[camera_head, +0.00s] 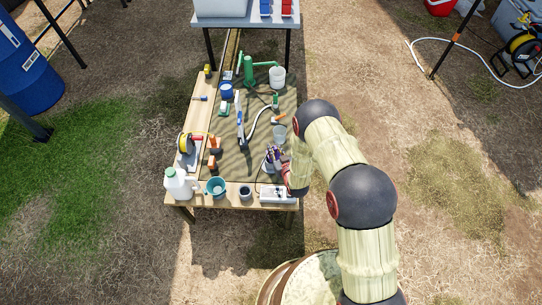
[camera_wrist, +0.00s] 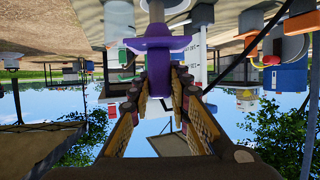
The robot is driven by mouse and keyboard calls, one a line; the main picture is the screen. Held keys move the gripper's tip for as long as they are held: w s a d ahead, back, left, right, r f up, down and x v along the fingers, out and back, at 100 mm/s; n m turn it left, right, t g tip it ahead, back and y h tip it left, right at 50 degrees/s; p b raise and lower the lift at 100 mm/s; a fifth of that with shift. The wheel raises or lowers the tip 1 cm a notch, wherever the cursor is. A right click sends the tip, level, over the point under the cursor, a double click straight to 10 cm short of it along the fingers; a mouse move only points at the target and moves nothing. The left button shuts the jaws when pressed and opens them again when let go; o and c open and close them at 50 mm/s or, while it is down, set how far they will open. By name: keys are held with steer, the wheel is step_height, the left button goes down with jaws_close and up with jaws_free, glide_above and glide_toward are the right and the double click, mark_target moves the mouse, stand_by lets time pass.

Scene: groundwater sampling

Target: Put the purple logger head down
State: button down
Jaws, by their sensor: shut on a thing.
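The purple logger head (camera_wrist: 150,50) is between my gripper's fingers (camera_wrist: 157,85) in the wrist view, with its wide flange beyond the fingertips. The wrist picture is upside down. My gripper is shut on the purple logger head. In the head view the purple logger head (camera_head: 271,152) is small, at the right front of the work table (camera_head: 256,203), and my arm partly hides this spot. I cannot tell whether its lower end touches anything.
A white box (camera_head: 273,193), a dark cup (camera_head: 245,191), a teal mug (camera_head: 215,187) and a white jug (camera_head: 180,184) line the table's front edge. A clear cup (camera_head: 280,134) stands just behind my gripper. A green pump (camera_head: 249,70) is at the back. Bare mat (camera_head: 240,165) shows left of my gripper.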

steer(key=shift+w+a+f, duration=0.4)
steer(key=shift+a+f, duration=0.2)
steer(key=shift+f, duration=0.15)
steer(key=shift+w+a+f+b, duration=0.1)
steer(key=shift+f+b, duration=0.5)
steer(key=shift+f, duration=0.3)
steer(key=shift+w+a+f+b, duration=0.1)
steer(key=shift+f+b, duration=0.45)
steer(key=shift+f, duration=0.35)
steer(key=shift+f, duration=0.2)
steer(key=c, duration=1.8)
jaws_free()
steer(key=shift+s, duration=0.1)
steer(key=shift+o, duration=0.7)
steer(key=shift+r, duration=0.15)
